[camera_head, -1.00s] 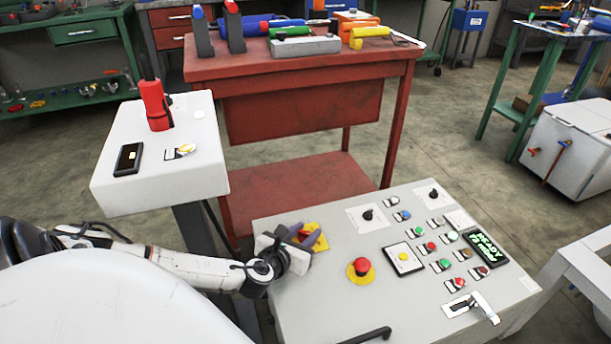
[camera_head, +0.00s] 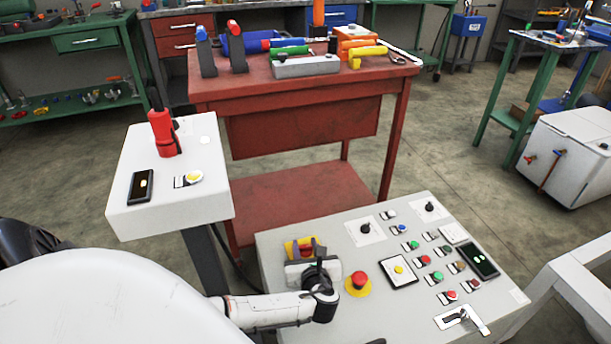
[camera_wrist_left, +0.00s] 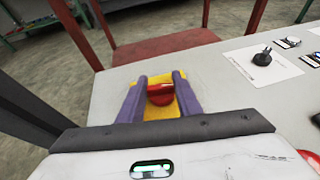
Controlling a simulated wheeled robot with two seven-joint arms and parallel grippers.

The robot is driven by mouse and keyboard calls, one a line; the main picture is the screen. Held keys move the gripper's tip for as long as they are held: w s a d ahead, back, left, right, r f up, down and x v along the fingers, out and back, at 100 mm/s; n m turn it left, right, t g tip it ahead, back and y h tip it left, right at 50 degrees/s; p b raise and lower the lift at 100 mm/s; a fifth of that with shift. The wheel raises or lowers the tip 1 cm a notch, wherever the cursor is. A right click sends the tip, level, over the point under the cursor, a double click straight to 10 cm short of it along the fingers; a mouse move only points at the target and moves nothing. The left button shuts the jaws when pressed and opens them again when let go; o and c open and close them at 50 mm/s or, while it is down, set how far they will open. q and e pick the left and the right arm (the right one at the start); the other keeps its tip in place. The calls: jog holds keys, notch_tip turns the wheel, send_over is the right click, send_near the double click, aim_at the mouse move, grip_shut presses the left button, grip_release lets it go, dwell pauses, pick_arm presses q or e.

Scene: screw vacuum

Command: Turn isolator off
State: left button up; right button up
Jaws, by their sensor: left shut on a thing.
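The isolator is a red knob (camera_wrist_left: 160,95) on a yellow plate (camera_wrist_left: 163,110) at the far left corner of the grey control panel (camera_head: 340,270). In the head view the yellow plate (camera_head: 301,243) shows just beyond my left gripper (camera_head: 306,251). In the wrist view the two purple fingers of my left gripper (camera_wrist_left: 161,97) stand on both sides of the red knob, shut on it. The panel's display (camera_head: 480,262) is dark apart from small light marks. My right gripper is not in view.
A red emergency button (camera_head: 359,280) on a yellow disc stands close to the right of my left gripper. Several buttons and two black knobs (camera_head: 366,228) cover the panel's right part. A white pedestal (camera_head: 150,205) stands at left, and a red table (camera_head: 300,90) stands behind.

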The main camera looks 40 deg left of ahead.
pick_arm(q)
jog(key=n+g+y, duration=0.1)
jog(key=n+g, duration=0.2)
jog(key=shift+w+d+y+b, duration=0.1)
jog(key=shift+y+b, duration=0.2)
jog(key=shift+b, duration=0.05)
jog(key=n+g+b, duration=0.2)
jog(key=g, duration=0.1)
jog(key=shift+f+n+y, duration=0.2)
jog(key=shift+n+y, duration=0.1)
jog(key=shift+y, duration=0.1)
jog(key=n+g+b, duration=0.3)
jog(key=g+b, duration=0.1)
jog(key=b, duration=0.2)
jog(key=shift+n, duration=0.4)
jog(key=shift+n+g+b, duration=0.3)
jog(key=shift+g+b, duration=0.15)
jog(key=shift+g, duration=0.05)
jog(key=shift+g+b, duration=0.3)
jog(key=shift+a+r+n+g+b, duration=0.25)
jog(key=shift+n+g+b, duration=0.15)
jog(key=shift+n+b, duration=0.2)
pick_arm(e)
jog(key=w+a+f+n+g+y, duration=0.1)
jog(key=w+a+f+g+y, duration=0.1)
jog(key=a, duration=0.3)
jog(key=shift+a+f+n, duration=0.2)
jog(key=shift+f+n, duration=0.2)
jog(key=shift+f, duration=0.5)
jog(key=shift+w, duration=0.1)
